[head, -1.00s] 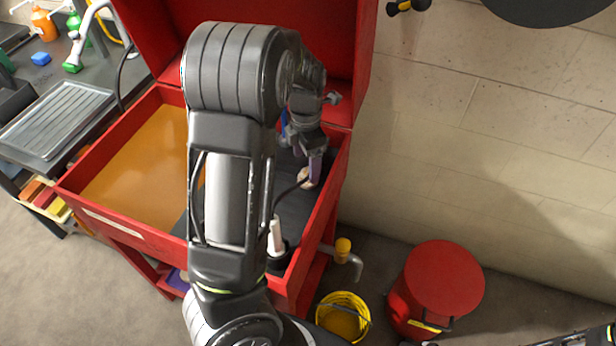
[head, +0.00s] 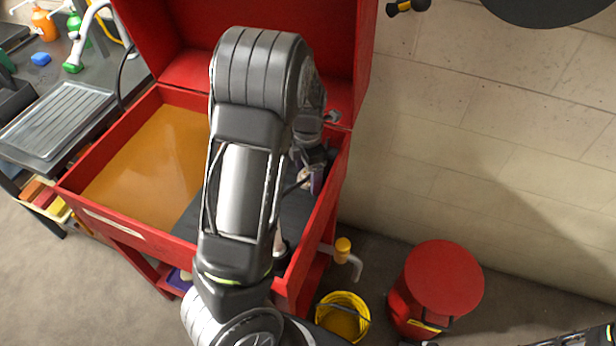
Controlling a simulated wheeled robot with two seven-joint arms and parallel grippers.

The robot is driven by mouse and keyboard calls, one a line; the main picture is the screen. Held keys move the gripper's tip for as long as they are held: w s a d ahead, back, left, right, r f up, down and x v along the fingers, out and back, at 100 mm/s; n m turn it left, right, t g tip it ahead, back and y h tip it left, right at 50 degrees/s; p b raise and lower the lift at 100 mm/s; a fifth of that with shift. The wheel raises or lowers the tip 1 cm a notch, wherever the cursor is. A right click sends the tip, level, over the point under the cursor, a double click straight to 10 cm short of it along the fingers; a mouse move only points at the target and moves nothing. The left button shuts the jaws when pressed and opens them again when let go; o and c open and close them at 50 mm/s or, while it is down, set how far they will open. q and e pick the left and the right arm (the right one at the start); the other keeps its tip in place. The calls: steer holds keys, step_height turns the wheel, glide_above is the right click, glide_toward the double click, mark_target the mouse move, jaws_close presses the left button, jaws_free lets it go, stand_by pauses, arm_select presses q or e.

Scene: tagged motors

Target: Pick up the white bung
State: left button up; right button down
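My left arm covers the middle of the head view and reaches into the open red tank. My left gripper (head: 312,181) is over the dark right part of the tank, near its right wall. A small pale thing (head: 304,176), perhaps the white bung, shows beside that finger. I cannot tell whether it is gripped. A white upright piece (head: 278,241) with a dark base is mostly hidden behind my forearm.
The red tank (head: 122,245) has an orange left part and a raised lid behind. A yellow tap (head: 343,246) sticks out at its right, above a yellow bucket (head: 343,318). A red lidded can (head: 442,278) stands further right. A dark bench (head: 60,110) is at the left.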

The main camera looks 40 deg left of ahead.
arm_select(q)
steer(key=shift+c, duration=0.2)
jaws_close()
stand_by(0.7)
